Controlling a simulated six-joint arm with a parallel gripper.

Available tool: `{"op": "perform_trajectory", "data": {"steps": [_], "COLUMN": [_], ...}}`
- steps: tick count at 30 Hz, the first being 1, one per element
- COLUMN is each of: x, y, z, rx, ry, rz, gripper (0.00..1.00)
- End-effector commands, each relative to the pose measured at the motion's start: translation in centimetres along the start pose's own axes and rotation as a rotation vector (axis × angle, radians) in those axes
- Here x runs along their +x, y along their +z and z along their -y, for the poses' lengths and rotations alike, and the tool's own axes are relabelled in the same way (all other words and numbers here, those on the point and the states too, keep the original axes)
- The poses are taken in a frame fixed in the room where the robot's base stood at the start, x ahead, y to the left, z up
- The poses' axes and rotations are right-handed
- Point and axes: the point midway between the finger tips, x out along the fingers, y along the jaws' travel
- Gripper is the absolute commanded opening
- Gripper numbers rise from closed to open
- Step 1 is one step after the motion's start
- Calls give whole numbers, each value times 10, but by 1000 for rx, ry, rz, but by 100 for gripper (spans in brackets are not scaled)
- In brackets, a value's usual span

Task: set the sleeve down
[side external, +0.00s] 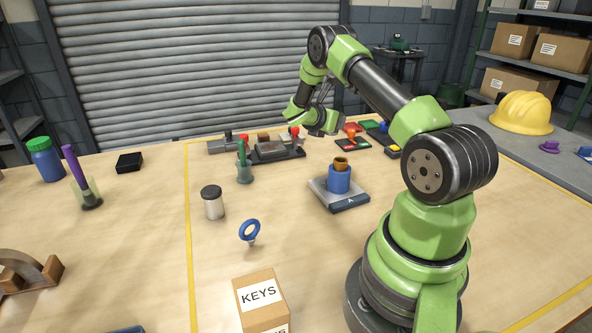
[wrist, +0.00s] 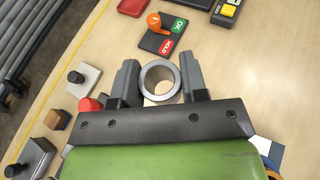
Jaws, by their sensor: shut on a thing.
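The sleeve (wrist: 160,62) is a short grey metal ring, seen end-on in the wrist view with the tabletop showing through its bore. My gripper (wrist: 159,78) is shut on it, one dark finger on each side. In the side view my gripper (side external: 326,122) is over the back of the table; its fingers and the sleeve cannot be made out there. How high the sleeve is above the table I cannot tell.
Behind the sleeve is a switch panel (wrist: 161,40) with an orange knob. A dark fixture (side external: 272,151) stands at the back, left of my gripper. A blue cylinder (side external: 339,181) stands on a grey pad nearer. Bare tabletop lies around the blue ring-headed part (side external: 249,231).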

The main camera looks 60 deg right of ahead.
Motion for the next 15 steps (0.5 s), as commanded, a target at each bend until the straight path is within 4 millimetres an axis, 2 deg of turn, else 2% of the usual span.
{"op": "perform_trajectory", "data": {"steps": [3,6,12,15], "x": [-52,-99,-180,-205], "y": [-20,-40,-71,-80], "z": [-24,-37,-42,-39], "rx": [-59,-106,-187,-211], "ry": [123,238,447,517], "rz": [4,6,6,3], "gripper": [12,12,12,12]}}
